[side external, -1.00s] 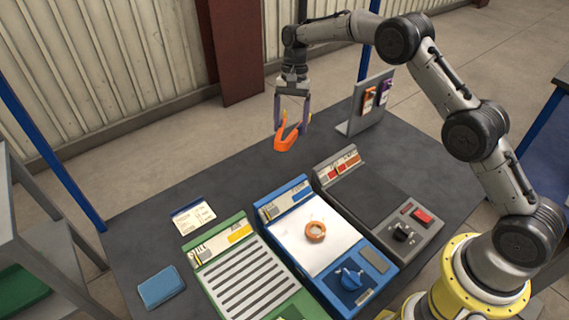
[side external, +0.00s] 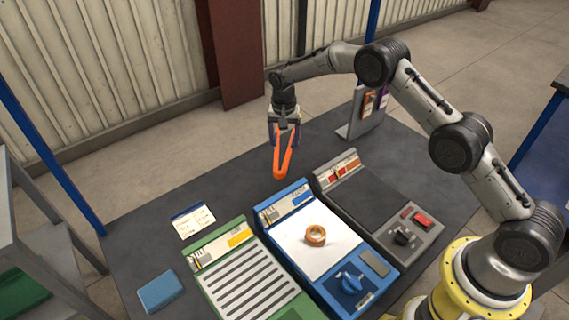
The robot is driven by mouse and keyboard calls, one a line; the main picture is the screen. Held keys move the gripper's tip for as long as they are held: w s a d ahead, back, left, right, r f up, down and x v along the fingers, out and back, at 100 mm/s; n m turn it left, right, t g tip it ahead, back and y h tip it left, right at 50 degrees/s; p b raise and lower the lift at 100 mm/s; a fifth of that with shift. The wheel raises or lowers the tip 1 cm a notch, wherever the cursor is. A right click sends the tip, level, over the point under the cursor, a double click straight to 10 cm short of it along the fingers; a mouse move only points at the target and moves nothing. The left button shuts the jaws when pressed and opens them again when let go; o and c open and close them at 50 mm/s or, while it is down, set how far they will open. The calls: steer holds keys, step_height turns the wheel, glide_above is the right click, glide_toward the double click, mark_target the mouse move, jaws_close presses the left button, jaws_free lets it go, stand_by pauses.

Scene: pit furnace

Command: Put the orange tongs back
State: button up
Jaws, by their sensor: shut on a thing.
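My gripper (side external: 283,121) is shut on the orange tongs (side external: 283,160). The tongs hang from it, pointing down and slightly tilted, over the far part of the dark table (side external: 235,180). Their lower end shows just beyond the blue station's back panel; I cannot tell whether it touches the table. A grey upright holder (side external: 357,112) stands to the right of my gripper, with an orange item (side external: 369,103) and a purple item (side external: 383,97) on its face.
A blue station (side external: 298,240) with a white plate carries an orange ring (side external: 315,236). A green slatted station (side external: 245,280) is at its left, a grey station (side external: 375,195) with a red switch at its right. A card (side external: 193,221) and blue pad (side external: 160,291) lie left.

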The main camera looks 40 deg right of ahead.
mark_target(284, 167)
step_height(284, 167, down, 8)
steer(key=shift+f, duration=0.1)
stand_by(0.4)
steer(key=shift+f, duration=0.15)
steer(key=o, duration=0.6)
steer(key=shift+c, duration=0.2)
